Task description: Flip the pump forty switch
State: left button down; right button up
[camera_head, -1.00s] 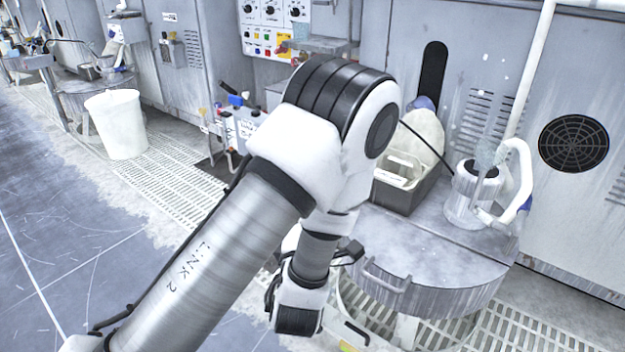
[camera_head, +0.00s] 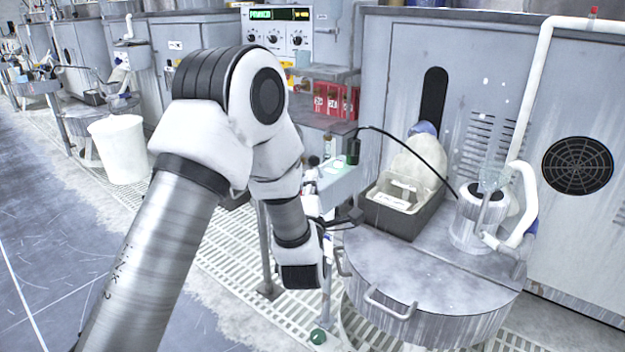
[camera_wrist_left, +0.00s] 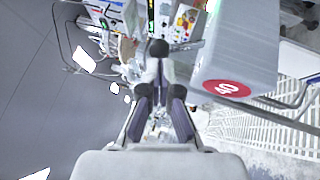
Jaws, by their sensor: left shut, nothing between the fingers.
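My left gripper (camera_head: 338,222) reaches down beside a grey box with a pale green top (camera_head: 345,180), partly hidden behind my arm in the head view. In the left wrist view my gripper (camera_wrist_left: 161,92) is shut and holds nothing. A round red label reading 40 (camera_wrist_left: 226,88) is on a white box (camera_wrist_left: 240,50) to the right of the fingers. A dark ball-shaped knob (camera_wrist_left: 158,48) shows just past the fingertips; I cannot tell whether they touch it. I cannot make out the switch for sure. My right gripper is not in view.
A round metal platen lid (camera_head: 430,275) with handles stands right of my gripper, bearing a dark bin (camera_head: 400,220) and a pump-like canister (camera_head: 478,220). A control panel (camera_head: 285,35) and red containers (camera_head: 335,100) are behind.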

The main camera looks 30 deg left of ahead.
aim_at(315, 161)
pick_arm(q)
jog(key=shift+x, duration=1.35)
jog(key=shift+w+r+m+g+h+p, duration=0.3)
jog(key=shift+r+m+h+p, duration=0.15)
jog(key=shift+p, duration=1.05)
jog(key=r+g+p, duration=0.1)
jog(key=p, duration=0.3)
jog(key=w+r+m+g+h+p, duration=0.1)
jog(key=p, duration=0.3)
jog(key=w+r+m+g+h+p, duration=0.1)
jog(key=p, duration=0.3)
jog(key=shift+w+d+r+m+g+p, duration=0.15)
jog(key=shift+w+m+g+p, duration=0.1)
jog(key=shift+g+p, duration=0.15)
jog(key=w+m+g+p, duration=0.1)
jog(key=p, duration=0.3)
jog(key=w+g+p, duration=0.1)
jog(key=g+p, duration=0.1)
jog(key=p, duration=0.2)
jog(key=shift+w+d+m+h+p, duration=0.1)
jog(key=shift+w+m+h+p, duration=0.25)
jog(key=shift+m+p, duration=0.05)
jog(key=shift+f+b, duration=0.6)
jog(key=shift+r+p, duration=0.65)
jog(key=shift+r, duration=0.25)
